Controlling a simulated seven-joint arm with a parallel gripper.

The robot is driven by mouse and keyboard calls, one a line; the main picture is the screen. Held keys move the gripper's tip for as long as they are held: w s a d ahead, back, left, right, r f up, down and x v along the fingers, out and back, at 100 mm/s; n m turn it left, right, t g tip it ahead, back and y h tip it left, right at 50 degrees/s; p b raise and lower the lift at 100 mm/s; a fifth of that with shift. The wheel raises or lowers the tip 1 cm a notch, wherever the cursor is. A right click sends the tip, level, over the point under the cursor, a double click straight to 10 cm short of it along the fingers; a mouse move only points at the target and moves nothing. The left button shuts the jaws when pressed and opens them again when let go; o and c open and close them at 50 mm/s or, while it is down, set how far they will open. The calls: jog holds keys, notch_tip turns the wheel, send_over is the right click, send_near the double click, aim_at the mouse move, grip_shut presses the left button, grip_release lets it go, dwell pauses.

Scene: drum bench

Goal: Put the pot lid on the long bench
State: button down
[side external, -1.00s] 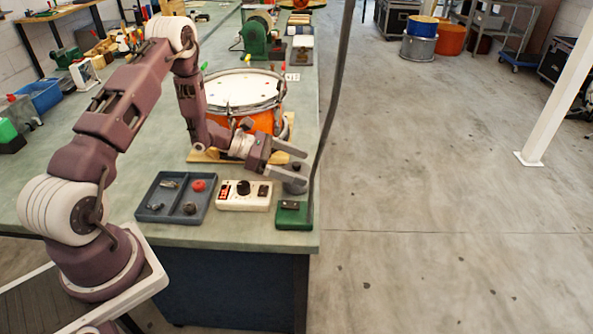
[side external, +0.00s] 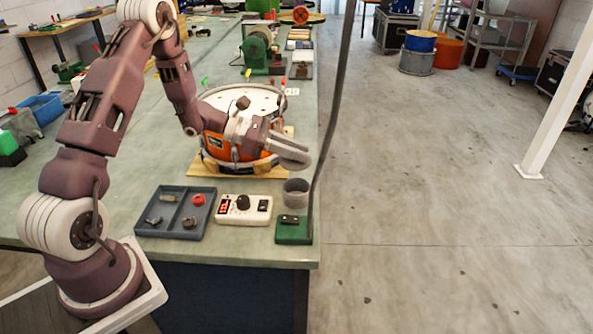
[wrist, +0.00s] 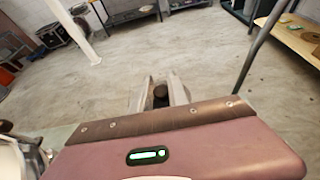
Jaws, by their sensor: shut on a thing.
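The long bench (side external: 115,200) has a pale green top and runs away from the camera. My gripper (side external: 290,148) is in the air above its right edge, beside the drum. In the wrist view, my gripper (wrist: 160,82) is shut on a small dark round thing, which I take to be the knob of the pot lid (wrist: 160,92).
An orange drum (side external: 222,147) on a wooden board is behind and left of the gripper. Bare bench lies left of the tray.

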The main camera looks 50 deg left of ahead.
jog(key=w+a+r+n+t+y, duration=0.35)
jog(key=w+a+r, duration=0.25)
jog(key=w, duration=0.2)
jog(key=shift+n+g+y, duration=0.25)
jog(key=shift+n+y, duration=0.3)
jog(key=f, duration=1.2)
jog(key=shift+w+a+f, duration=0.2)
jog(key=shift+w, duration=0.05)
jog(key=shift+f, duration=2.4)
jog(key=shift+f, duration=0.35)
jog(key=c, duration=1.3)
grip_release()
jog(key=v, duration=1.2)
jog(key=shift+a+r, duration=0.1)
jog(key=shift+r, duration=0.35)
